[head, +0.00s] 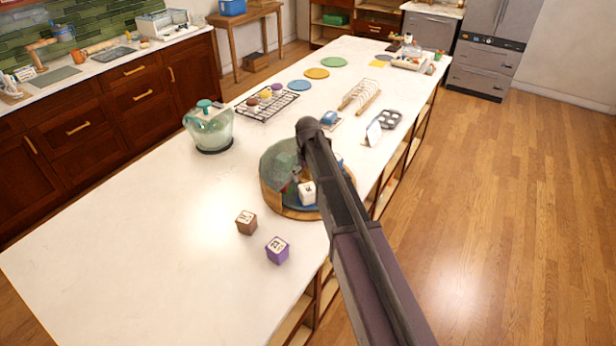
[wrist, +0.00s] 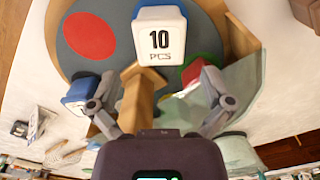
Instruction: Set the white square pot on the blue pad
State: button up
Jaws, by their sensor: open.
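The white square pot (head: 307,192) stands in a round wooden tray (head: 268,203) on the counter. In the wrist view the white square pot (wrist: 160,42), marked "10 PCS", is at the top centre, beyond the fingertips. My gripper (wrist: 159,82) is open, its fingers spread on either side of a wooden divider (wrist: 135,95); nothing is held. In the head view my arm hides the gripper. A round blue pad (head: 299,85) lies bare on the counter farther back.
A translucent curved panel (head: 279,160) rises at the tray's left side. A blue-and-white pot (wrist: 84,91) and a red-and-green item (wrist: 198,71) flank the divider. Orange (head: 317,73) and green (head: 334,62) discs lie beyond the blue pad; a wire rack (head: 257,110) is nearby.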

aim_at(308, 188)
jog(key=shift+r+p, duration=2.05)
jog(key=shift+r, duration=0.35)
jog(key=s+d+m, duration=0.1)
jog(key=s+d, duration=0.4)
jog(key=s, duration=0.7)
jog(key=s+d+m, duration=0.2)
jog(key=s+d, duration=0.3)
jog(key=s, duration=0.7)
jog(key=shift+s+d, duration=0.2)
jog(key=shift+s, duration=0.1)
jog(key=shift+f, duration=0.1)
notch_tip(308, 188, down, 7)
jog(key=b, duration=0.7)
jog(key=shift+f, duration=0.15)
